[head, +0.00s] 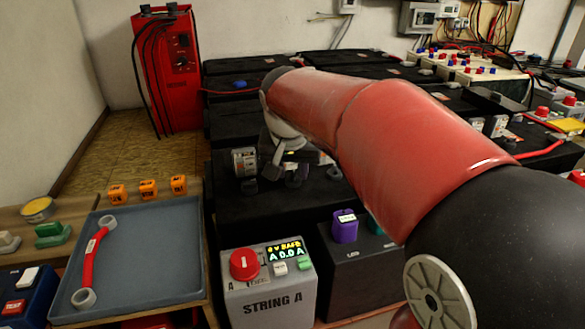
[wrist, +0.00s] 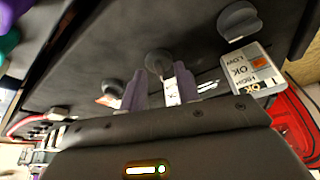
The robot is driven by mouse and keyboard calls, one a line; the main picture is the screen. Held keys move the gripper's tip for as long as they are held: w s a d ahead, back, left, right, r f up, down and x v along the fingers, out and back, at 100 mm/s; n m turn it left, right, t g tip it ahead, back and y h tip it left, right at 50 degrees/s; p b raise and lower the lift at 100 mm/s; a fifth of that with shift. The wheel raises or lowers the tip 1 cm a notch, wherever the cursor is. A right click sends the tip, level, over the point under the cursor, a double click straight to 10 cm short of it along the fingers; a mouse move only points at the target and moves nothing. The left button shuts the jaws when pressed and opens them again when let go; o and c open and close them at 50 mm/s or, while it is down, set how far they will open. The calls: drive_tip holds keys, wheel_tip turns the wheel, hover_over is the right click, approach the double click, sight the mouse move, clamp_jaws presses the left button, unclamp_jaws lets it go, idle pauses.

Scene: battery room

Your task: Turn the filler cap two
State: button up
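Several dark grey filler caps stand on the black battery top. In the wrist view the middle cap (wrist: 158,62) is in line with the gap between my fingertips, one cap (wrist: 112,88) is to its left and another (wrist: 240,20) to its upper right. My gripper (wrist: 161,75) has its two fingers apart, with no contact on the middle cap that I can see. A white label with a mark too small to read shows between the fingers. In the head view my gripper (head: 287,160) is just over the caps, partly hidden by my red arm.
A gauge marked HIGH, OK and LOW (wrist: 250,70) stands near the right cap. In the head view, a String A box (head: 268,300) and a purple-knobbed box are in front. A blue tray (head: 150,270) with a red cable is at left. A red charger (head: 165,70) stands behind.

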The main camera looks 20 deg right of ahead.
clamp_jaws()
drive_tip(key=shift+m, duration=0.4)
drive_tip(key=shift+w+a+m+h, duration=0.15)
drive_tip(key=shift+m+h, duration=0.35)
drive_tip(key=shift+m, duration=0.5)
drive_tip(key=m, duration=0.2)
drive_tip(key=m+g+h, duration=0.1)
drive_tip(key=shift+w+a+m+g+b, duration=0.1)
drive_tip(key=shift+a+m+g+b, duration=0.05)
drive_tip(key=shift+m+g+b, duration=0.2)
drive_tip(key=m+g, duration=0.1)
drive_tip(key=m, duration=0.2)
drive_tip(key=shift+w+m, duration=0.15)
drive_tip(key=shift+m, duration=0.1)
drive_tip(key=shift+w+m+g+h+p, duration=0.1)
drive_tip(key=shift+m+g+h+p, duration=0.4)
drive_tip(key=shift+m, duration=1.3)
drive_tip(key=shift+g, duration=0.25)
